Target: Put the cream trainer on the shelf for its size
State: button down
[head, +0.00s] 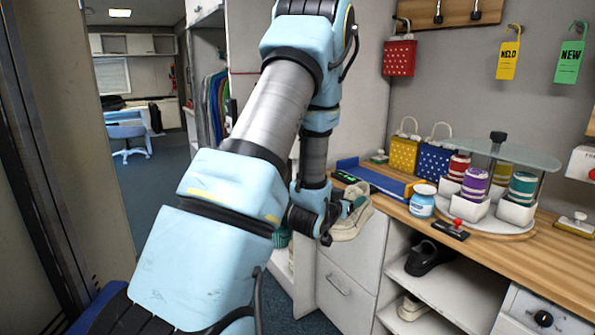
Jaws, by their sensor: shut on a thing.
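The cream trainer (353,224) hangs from my gripper (347,206) at the front edge of the wooden counter, left of the open shelves. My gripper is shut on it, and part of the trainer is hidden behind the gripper. The open shelf (460,291) under the counter bears a black shoe (430,257). No size labels can be read from here.
A drawer front (345,285) lies left of the shelves. Open floor (160,190) shows through the doorway.

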jog(key=w+a+f+n+t+y, duration=0.1)
jog(key=w+a+n+y, duration=0.2)
jog(key=a, duration=0.9)
jog(key=w+a+f+n+t+y, duration=0.1)
jog(key=a+f+n+t+y, duration=0.3)
jog(key=a, duration=0.8)
jog(key=s+f+g, duration=0.1)
jog(key=s+f, duration=0.2)
jog(key=f, duration=0.3)
jog(key=s+f+g+y, duration=0.1)
jog(key=s+f, duration=0.3)
jog(key=f, duration=0.2)
jog(key=shift+s+a, duration=0.15)
jog(key=shift+s, duration=0.15)
jog(key=shift+w, duration=0.1)
